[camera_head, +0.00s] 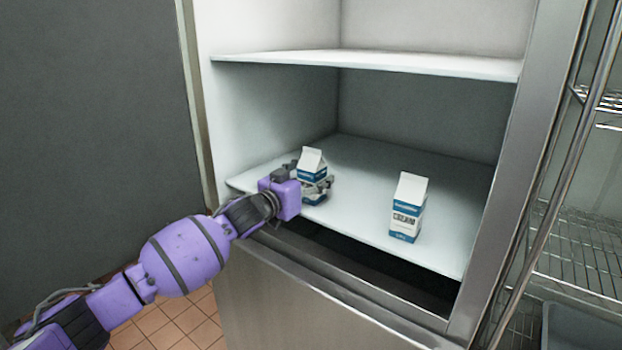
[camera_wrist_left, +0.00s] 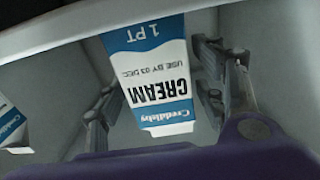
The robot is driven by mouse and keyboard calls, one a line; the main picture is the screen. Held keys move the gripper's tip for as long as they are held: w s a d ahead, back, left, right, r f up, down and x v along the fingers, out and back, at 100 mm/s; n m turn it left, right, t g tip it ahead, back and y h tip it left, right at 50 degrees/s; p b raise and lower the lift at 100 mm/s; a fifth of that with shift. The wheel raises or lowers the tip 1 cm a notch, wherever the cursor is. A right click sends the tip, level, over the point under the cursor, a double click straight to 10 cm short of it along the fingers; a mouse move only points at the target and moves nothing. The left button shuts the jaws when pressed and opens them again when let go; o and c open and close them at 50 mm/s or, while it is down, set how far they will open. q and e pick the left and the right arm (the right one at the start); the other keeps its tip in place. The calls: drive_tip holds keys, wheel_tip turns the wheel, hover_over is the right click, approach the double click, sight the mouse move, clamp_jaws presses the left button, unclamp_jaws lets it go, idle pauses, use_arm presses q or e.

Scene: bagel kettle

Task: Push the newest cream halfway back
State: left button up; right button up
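A white and blue cream carton (camera_head: 312,163) stands near the front left of the fridge's lower shelf (camera_head: 350,215). In the left wrist view this carton (camera_wrist_left: 160,75) shows upside down, marked "USE BY 03 DEC". My left gripper (camera_head: 315,186) is at the carton, one finger on each side. I cannot tell whether the fingers press on it. A second cream carton (camera_head: 407,207) stands upright near the shelf's front, to the right; its date is not readable. Part of it shows at the left wrist view's left edge (camera_wrist_left: 12,125). My right gripper is out of view.
An upper shelf (camera_head: 370,63) spans the fridge above the cartons. The lower shelf behind both cartons is clear. The steel door frame (camera_head: 500,190) bounds the right side, with a wire rack (camera_head: 585,245) beyond it.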

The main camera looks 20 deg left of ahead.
use_arm(q)
drive_tip(key=c, duration=1.4)
drive_tip(key=o, duration=1.7)
drive_tip(key=shift+c, duration=0.2)
